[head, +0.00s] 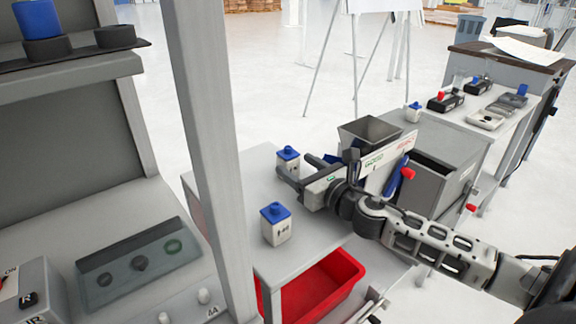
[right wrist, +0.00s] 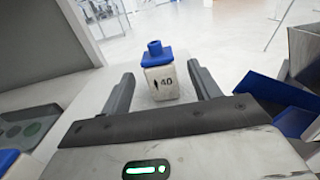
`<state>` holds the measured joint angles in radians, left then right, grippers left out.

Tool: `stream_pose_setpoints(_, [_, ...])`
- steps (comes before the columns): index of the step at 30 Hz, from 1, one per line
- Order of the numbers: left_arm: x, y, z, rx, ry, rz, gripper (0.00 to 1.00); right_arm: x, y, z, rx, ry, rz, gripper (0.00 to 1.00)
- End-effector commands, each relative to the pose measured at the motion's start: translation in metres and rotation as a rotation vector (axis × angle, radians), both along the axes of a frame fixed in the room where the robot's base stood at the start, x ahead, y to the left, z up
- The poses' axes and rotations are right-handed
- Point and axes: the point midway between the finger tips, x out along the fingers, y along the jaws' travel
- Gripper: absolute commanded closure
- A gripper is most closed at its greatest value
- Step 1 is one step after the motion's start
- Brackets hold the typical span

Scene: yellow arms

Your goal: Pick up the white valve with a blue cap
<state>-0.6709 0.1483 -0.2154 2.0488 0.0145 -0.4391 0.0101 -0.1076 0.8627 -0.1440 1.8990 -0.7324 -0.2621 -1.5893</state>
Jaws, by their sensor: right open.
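A white valve with a blue cap (head: 288,160) stands upright near the far edge of the grey table. In the right wrist view this valve (right wrist: 160,78) shows a "40" mark and stands ahead, in the gap between the fingertips. My right gripper (head: 299,167) is open and empty, reaching in from the right, low over the table. A second white valve with a blue cap (head: 276,224) stands nearer the front of the table; a blue cap (right wrist: 8,159) shows at the lower left of the wrist view. My left gripper is not in view.
A grey post (head: 212,140) rises left of the table. A red crate (head: 325,288) sits below. Another small blue-capped white item (head: 413,113) stands farther back.

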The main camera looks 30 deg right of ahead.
Motion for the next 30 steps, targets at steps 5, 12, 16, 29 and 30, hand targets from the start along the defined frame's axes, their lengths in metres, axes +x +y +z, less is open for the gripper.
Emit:
stream_pose_setpoints(5, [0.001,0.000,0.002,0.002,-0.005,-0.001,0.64,0.010,0.001,0.002,0.000,-0.001,0.000,0.38])
stream_pose_setpoints(12, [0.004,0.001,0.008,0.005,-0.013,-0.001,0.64,0.045,0.003,0.003,0.002,-0.002,-0.002,0.38])
stream_pose_setpoints(16, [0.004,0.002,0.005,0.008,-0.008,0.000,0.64,0.057,0.005,0.002,0.001,-0.001,0.000,0.38])
stream_pose_setpoints(29, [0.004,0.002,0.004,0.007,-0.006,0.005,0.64,0.059,0.005,0.000,0.000,0.001,0.001,0.80])
stream_pose_setpoints(30, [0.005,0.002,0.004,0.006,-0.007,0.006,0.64,0.059,0.005,0.000,0.000,0.001,0.001,0.88])
